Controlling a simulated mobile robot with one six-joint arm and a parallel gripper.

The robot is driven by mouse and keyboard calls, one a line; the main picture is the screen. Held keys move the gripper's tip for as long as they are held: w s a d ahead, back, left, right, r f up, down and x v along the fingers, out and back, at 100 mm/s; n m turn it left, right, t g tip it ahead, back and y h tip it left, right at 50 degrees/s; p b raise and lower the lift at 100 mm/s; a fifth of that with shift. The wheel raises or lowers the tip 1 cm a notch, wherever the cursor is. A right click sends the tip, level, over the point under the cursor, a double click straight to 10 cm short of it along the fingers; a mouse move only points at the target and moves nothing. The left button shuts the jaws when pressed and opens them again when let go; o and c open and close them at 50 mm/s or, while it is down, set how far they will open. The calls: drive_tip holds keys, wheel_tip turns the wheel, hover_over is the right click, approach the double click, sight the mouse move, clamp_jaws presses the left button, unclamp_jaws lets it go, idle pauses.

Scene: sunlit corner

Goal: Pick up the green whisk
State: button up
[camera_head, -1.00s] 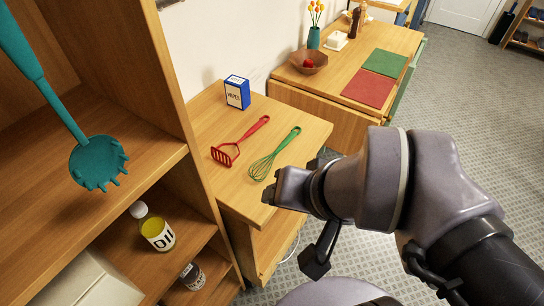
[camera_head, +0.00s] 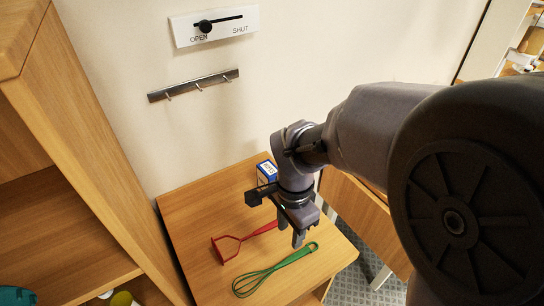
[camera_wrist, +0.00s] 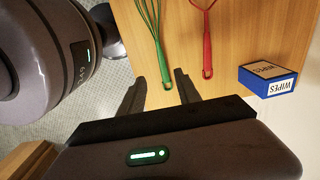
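The green whisk (camera_head: 272,272) lies on the wooden cabinet top (camera_head: 196,219), its wire loops to the lower left and its handle to the upper right. In the wrist view the whisk's handle (camera_wrist: 163,62) points toward my gripper (camera_wrist: 158,88), and its end appears between the two spread fingers. My gripper (camera_head: 299,239) is open and empty, pointing down over the cabinet top near the handle end. Its exact height above the handle is hard to tell.
A red masher (camera_head: 232,245) lies beside the whisk; its handle also shows in the wrist view (camera_wrist: 207,48). A blue wipes box (camera_head: 267,172) stands behind my gripper. A tall wooden shelf (camera_head: 92,150) rises at left. A hook rail (camera_head: 195,85) and an OPEN/SHUT slider (camera_head: 215,25) are on the wall.

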drive_tip(key=b, duration=0.3)
hover_over(283, 263)
drive_tip(key=f, duration=1)
drive_tip(key=shift+s+d+f, duration=0.1)
drive_tip(key=shift+d, duration=0.15)
drive_tip(key=f, duration=0.1)
drive_tip(key=f+b, duration=0.1)
drive_tip(key=f, duration=0.1)
drive_tip(key=f+b, duration=0.1)
drive_tip(key=f, duration=0.1)
drive_tip(key=shift+a, duration=0.25)
clamp_jaws()
